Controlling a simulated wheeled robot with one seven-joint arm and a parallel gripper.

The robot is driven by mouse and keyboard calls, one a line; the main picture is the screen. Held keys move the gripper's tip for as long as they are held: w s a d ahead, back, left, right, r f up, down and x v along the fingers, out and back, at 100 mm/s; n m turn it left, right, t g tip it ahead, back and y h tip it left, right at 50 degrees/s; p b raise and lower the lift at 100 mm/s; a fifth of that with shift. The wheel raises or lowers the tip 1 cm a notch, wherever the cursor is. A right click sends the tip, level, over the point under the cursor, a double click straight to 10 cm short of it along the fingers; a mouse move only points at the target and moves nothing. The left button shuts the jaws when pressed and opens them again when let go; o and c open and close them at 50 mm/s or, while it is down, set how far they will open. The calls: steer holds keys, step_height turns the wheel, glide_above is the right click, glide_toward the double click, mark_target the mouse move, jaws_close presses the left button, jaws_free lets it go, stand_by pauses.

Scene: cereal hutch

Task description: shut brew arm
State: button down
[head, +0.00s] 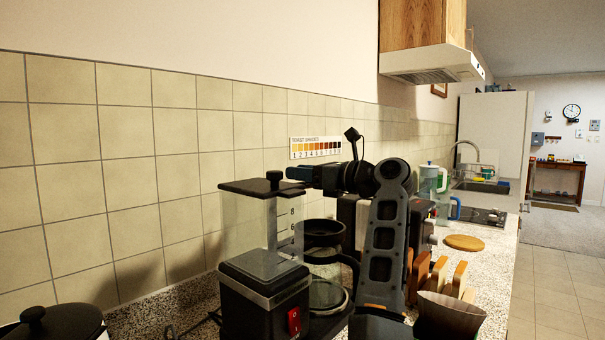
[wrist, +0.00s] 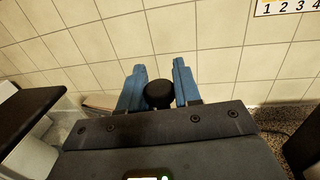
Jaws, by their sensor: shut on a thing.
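The coffee maker (head: 264,290) stands at the front of the counter, with a red switch, a clear marked tank (head: 250,225) and a glass carafe (head: 325,270) behind. A flat black top piece (head: 245,187) lies over the tank. A black knob (head: 275,176) stands at that piece's right end. My gripper (wrist: 159,78) has its blue fingers on either side of a black knob (wrist: 158,96) in the wrist view, shut on it. In the head view my gripper (head: 294,173) reaches in from the right at knob height. I cannot tell which part is the brew arm.
My arm hides part of the counter behind the machine. A brown paper-like cone (head: 450,312) and upright wooden slabs (head: 440,275) are at the right. A black-lidded pot (head: 55,325) is at the lower left. The tiled wall (head: 130,180) runs close behind.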

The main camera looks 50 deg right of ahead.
steer(key=h+p, duration=0.1)
steer(key=s+m+h+p, duration=0.1)
steer(key=p, duration=0.1)
steer(key=shift+a+r, duration=0.2)
steer(key=shift+r, duration=0.05)
steer(key=s+m+h+p, duration=0.1)
steer(key=m+h+p, duration=0.1)
steer(key=h+p, duration=0.1)
steer(key=shift+s+a, duration=0.2)
steer(key=shift+s, duration=0.15)
steer(key=shift+s+f+m+h+p, duration=0.15)
steer(key=shift+s+m+h+p, duration=0.35)
steer(key=shift+h, duration=0.3)
steer(key=shift+s+f+m+h+p, duration=0.15)
steer(key=shift+s+m+h+p, duration=0.2)
steer(key=shift+m+h, duration=0.35)
steer(key=shift+w, duration=0.1)
steer(key=c, duration=0.9)
jaws_free()
steer(key=shift+a, duration=0.1)
steer(key=shift+o, duration=0.2)
